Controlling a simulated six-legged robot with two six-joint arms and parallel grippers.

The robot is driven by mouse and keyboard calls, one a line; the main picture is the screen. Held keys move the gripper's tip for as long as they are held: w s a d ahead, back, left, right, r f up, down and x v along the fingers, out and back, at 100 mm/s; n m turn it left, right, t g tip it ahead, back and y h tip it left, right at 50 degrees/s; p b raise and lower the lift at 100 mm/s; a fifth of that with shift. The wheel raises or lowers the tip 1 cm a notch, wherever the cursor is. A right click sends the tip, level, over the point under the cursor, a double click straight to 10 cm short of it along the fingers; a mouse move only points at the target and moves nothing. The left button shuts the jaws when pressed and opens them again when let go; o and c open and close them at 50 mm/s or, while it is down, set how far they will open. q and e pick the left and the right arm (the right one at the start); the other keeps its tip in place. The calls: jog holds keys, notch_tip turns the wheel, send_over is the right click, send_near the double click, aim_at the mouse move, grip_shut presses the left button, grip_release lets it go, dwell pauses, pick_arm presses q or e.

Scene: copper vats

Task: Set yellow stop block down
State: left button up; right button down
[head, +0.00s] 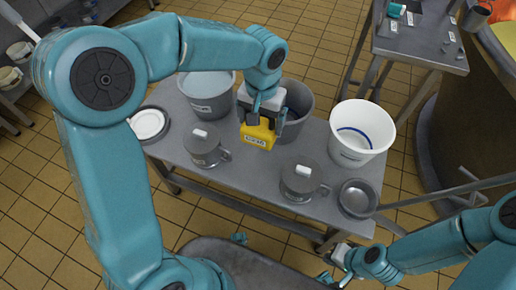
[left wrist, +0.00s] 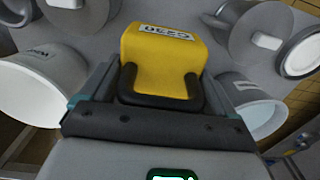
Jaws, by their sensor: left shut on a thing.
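The yellow stop block (head: 257,135) has a white label and is held upright over the middle of the grey bench (head: 235,170). My left gripper (head: 264,115) is shut on it from above. In the left wrist view the yellow stop block (left wrist: 160,50) sits between the two fingers of the left gripper (left wrist: 160,82), with a black part at its near end. I cannot tell whether its underside touches the bench. My right gripper (head: 337,266) is low in the head view, in front of the bench, away from the block; its jaws are too small to read.
Around the block stand a water-filled bucket (head: 207,92), a grey bucket (head: 297,108), a white bucket (head: 362,130), and two lidded grey pots (head: 203,147) (head: 300,182). A steel bowl (head: 357,198) and white dish (head: 148,124) lie near the ends. Bare bench shows between the pots.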

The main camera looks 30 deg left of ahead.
pick_arm(q)
notch_tip(320, 180, down, 15)
jog(key=b, duration=0.3)
jog(key=shift+a+r, duration=0.1)
jog(key=shift+r, duration=0.2)
jog(key=o, duration=1)
jog(key=shift+f, duration=0.2)
jog(key=shift+o, duration=0.9)
jog(key=shift+r, duration=0.1)
